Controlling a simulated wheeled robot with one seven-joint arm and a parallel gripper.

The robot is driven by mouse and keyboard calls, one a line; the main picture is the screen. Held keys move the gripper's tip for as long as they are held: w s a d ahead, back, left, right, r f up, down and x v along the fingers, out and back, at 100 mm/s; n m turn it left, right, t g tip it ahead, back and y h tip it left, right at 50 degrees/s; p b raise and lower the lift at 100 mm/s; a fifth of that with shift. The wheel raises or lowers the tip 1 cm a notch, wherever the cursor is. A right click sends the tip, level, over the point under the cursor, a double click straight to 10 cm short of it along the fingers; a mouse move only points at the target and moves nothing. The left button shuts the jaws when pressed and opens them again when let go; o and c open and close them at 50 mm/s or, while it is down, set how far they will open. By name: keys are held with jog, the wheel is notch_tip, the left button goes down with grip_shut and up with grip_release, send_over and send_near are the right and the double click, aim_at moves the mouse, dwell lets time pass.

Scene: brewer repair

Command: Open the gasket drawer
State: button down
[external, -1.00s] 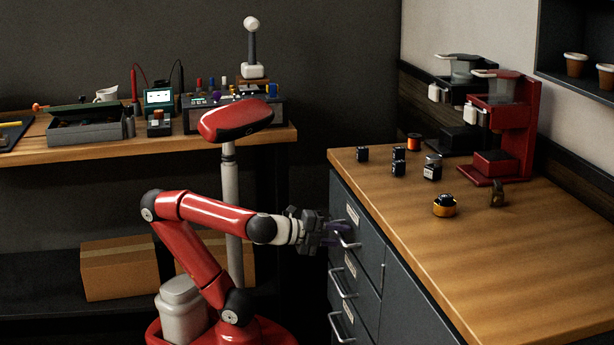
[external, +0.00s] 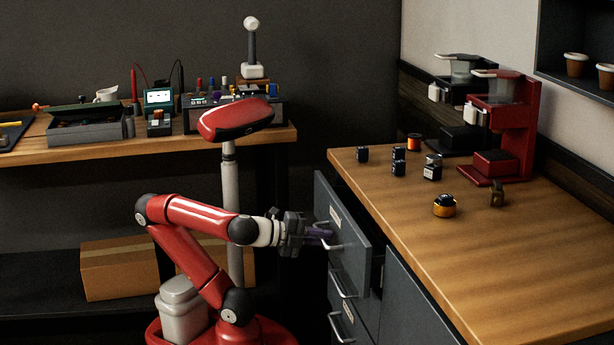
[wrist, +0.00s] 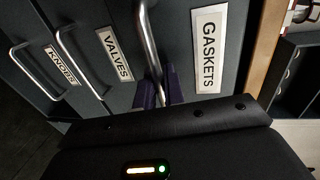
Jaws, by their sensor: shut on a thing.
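The gasket drawer (external: 350,247) is the top drawer of the dark grey cabinet and stands pulled partly out. Its white label reading GASKETS (wrist: 208,50) shows in the wrist view, beside its metal bar handle (wrist: 150,42). My gripper (external: 325,238) is shut on that handle, in front of the drawer face. In the wrist view the purple fingers (wrist: 155,92) sit around the handle's lower part in the picture. The inside of the drawer is mostly hidden in the external view.
The drawers labelled VALVES (wrist: 115,54) and KNOBS (wrist: 62,65) are below, both shut. The wooden counter (external: 500,260) above carries a red brewer (external: 520,125), a dark brewer and several small parts. A workbench (external: 180,145) stands behind my arm.

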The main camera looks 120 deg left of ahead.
jog(key=f+b+v, duration=0.1)
jog(key=f+v, duration=0.1)
jog(key=v, duration=0.8)
jog(key=f+v, duration=0.2)
jog(key=v, duration=0.9)
jog(key=shift+s+d+f+b, duration=0.3)
jog(key=shift+s+d+b, duration=0.05)
jog(key=shift+s+d, duration=0.15)
jog(key=c, duration=1.6)
grip_release()
jog(key=shift+r, duration=0.1)
jog(key=p+v, duration=0.1)
jog(key=v, duration=0.6)
jog(key=shift+s+d, duration=0.25)
jog(key=shift+d, duration=0.05)
jog(key=shift+a, duration=0.1)
jog(key=x, duration=0.8)
jog(key=shift+w+a+r+b, duration=0.1)
jog(key=shift+w+b, duration=0.1)
jog(key=shift+b, duration=0.2)
